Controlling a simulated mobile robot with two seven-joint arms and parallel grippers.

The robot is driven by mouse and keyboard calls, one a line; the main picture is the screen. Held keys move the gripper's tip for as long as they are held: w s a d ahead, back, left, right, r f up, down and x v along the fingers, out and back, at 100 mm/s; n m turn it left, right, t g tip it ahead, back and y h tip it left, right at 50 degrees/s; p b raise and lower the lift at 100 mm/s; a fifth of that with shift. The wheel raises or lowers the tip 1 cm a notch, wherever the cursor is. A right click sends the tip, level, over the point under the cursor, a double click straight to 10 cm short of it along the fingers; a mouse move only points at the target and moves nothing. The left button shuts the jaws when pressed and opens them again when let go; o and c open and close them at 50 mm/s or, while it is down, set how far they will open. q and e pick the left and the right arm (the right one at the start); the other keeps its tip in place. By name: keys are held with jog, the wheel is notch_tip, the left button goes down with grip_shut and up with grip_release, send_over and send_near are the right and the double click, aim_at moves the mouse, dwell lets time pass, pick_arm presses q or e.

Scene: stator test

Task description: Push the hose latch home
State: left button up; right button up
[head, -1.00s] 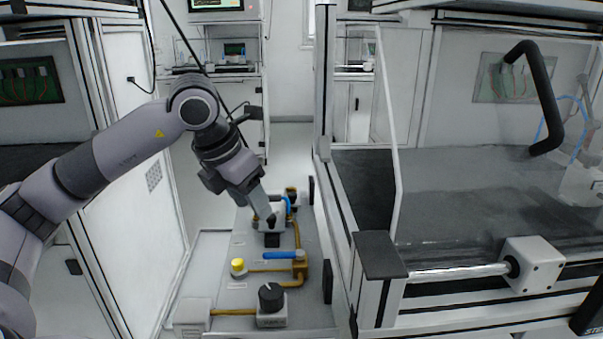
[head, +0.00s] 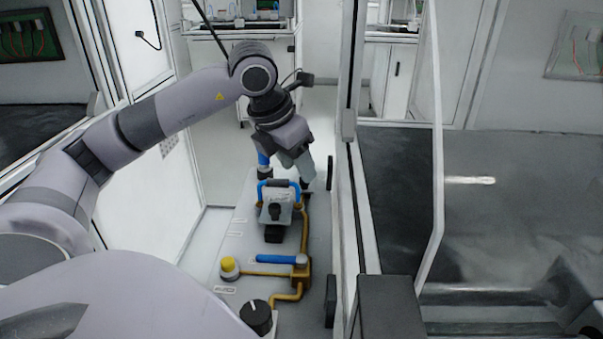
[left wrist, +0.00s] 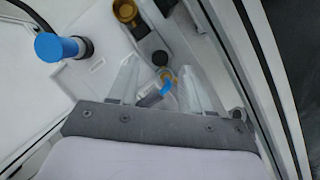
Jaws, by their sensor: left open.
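A blue U-shaped bar (head: 280,184), which looks like the hose latch, arches over a grey block with a black knob (head: 274,212) on the bench panel. A blue piece (left wrist: 166,88) beside a brass ring also shows between the fingers in the left wrist view; I cannot tell if it is the same part. My left gripper (head: 307,180) is open, pointing down behind and right of the bar, with nothing seen held. Its two fingers (left wrist: 158,88) are apart in the left wrist view. Contact with the blue piece cannot be told. My right gripper is not in view.
Nearer on the panel are a blue lever (head: 275,259) on brass pipe, a yellow button (head: 229,266) and a black dial (head: 256,315). A blue-topped upright (left wrist: 56,46) stands left of the fingers. A glass-sided cabinet frame (head: 350,150) bounds the right side.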

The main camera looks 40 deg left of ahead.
pick_arm(q)
jog(key=x, duration=0.2)
jog(key=shift+w+f, duration=0.2)
jog(key=shift+f, duration=0.1)
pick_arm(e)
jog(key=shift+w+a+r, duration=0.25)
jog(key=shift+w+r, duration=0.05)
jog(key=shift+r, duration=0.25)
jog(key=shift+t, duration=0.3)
pick_arm(q)
grip_shut()
jog(key=shift+w+a+r+p, duration=0.15)
jog(key=shift+w+a+p, duration=0.15)
jog(key=shift+w+a, duration=0.8)
jog(key=shift+w, duration=0.25)
grip_release()
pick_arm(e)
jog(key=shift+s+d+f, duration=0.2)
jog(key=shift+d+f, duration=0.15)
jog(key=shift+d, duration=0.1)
